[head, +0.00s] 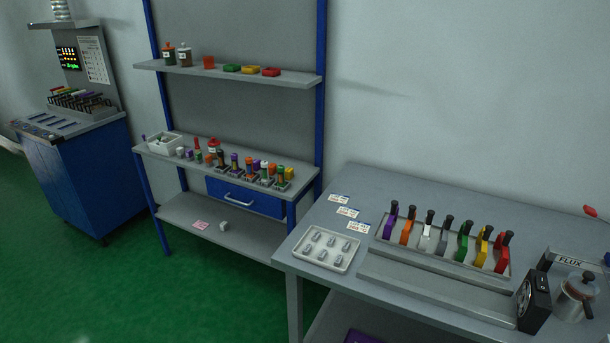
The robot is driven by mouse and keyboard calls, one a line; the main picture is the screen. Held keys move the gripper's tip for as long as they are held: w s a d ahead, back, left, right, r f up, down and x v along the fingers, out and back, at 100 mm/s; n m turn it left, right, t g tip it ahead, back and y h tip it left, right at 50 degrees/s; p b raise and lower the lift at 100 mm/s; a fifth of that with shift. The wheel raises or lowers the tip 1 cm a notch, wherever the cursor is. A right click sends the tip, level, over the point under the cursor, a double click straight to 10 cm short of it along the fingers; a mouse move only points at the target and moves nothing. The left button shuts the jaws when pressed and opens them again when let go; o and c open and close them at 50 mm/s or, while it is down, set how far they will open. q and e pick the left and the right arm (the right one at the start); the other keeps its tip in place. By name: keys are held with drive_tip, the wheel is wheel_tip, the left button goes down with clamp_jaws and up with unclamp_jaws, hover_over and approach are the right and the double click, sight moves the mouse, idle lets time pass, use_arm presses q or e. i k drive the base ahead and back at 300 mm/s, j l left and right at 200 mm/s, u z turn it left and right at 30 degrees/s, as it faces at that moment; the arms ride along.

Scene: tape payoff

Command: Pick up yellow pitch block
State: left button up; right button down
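Two yellow things could be the pitch block, and I cannot tell which from this view. One is a low yellow block (250,70) lying on the upper shelf, between a green block (231,68) and a red block (271,71). The other is a yellow upright piece (482,247) with a black top, standing in the grey rack on the right table between a green and a red piece. Neither of my grippers shows in the head view.
The upper shelf (300,80) also holds two jars and an orange cup. The lower bench (160,150) carries several small coloured tools. The right table (400,185) holds a white tray (348,258), labels, a FLUX box and a metal pot (574,297). Green floor is clear at left.

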sight(288, 172)
drive_tip(key=z, duration=0.25)
drive_tip(key=i+j+z, duration=0.2)
drive_tip(key=z, duration=0.25)
drive_tip(key=i+j+z, duration=0.2)
drive_tip(key=z, duration=0.25)
drive_tip(key=i+j, duration=0.15)
drive_tip(key=j, duration=0.15)
drive_tip(key=i+j+z, duration=0.1)
drive_tip(key=j, duration=0.25)
drive_tip(key=i+j+z, duration=0.1)
drive_tip(key=j, duration=0.2)
drive_tip(key=i+j, duration=0.2)
drive_tip(key=j, duration=0.15)
drive_tip(key=i+j+z, duration=0.1)
drive_tip(key=j, duration=0.25)
